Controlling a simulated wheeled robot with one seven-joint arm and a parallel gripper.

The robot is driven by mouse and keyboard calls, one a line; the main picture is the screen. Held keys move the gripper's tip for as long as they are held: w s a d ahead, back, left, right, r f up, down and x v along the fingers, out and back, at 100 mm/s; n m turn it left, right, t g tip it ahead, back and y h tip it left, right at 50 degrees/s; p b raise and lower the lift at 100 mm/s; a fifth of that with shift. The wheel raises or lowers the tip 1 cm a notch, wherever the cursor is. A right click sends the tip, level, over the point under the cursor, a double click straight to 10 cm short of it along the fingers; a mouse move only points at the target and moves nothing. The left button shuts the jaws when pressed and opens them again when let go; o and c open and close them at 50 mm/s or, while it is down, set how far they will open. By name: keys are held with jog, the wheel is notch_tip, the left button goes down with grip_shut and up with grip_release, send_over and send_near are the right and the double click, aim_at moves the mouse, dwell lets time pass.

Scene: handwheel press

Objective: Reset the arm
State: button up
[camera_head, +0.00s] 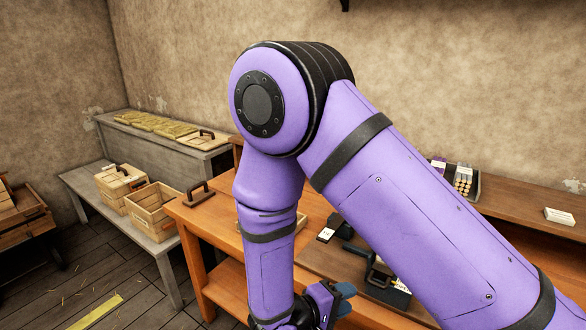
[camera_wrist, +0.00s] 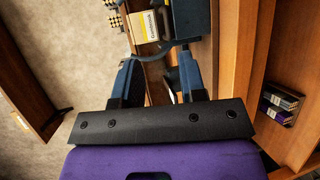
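My arm, purple with black bands, fills the middle of the head view and bends down over the wooden workbench (camera_head: 215,220). My gripper (camera_head: 335,300) is low at the bottom of that view, partly cut off by the frame edge. In the wrist view my gripper (camera_wrist: 158,65) has its two blue fingers apart, with no object clearly held between them. A dark curved handle or bar (camera_wrist: 160,54) shows near the fingertips; I cannot tell whether it touches them. A dark metal device (camera_head: 385,285) on the bench is partly hidden behind my arm.
Wooden crates (camera_head: 152,211) stand on a grey bench at left. A tray of cartridges (camera_head: 463,182) and a white box (camera_head: 559,216) sit on the shelf at right. A wooden cart (camera_head: 22,215) stands far left.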

jog(key=s+d+r+m+g+y, duration=0.1)
jog(key=d+r+m+g+y, duration=0.25)
jog(key=d+r, duration=0.45)
jog(key=s+d+r+m+g+y, duration=0.2)
jog(key=d+r+g, duration=0.25)
jog(key=r, duration=0.65)
jog(key=s+d+r+t+y, duration=0.2)
jog(key=s+r+t+y, duration=0.1)
jog(key=r, duration=0.5)
jog(key=s+d+r+m+t+y, duration=0.1)
jog(key=s+d+r+t+y, duration=0.2)
jog(key=s+r+y, duration=0.2)
jog(key=shift+s+r, duration=1.35)
jog(key=shift+s, duration=0.25)
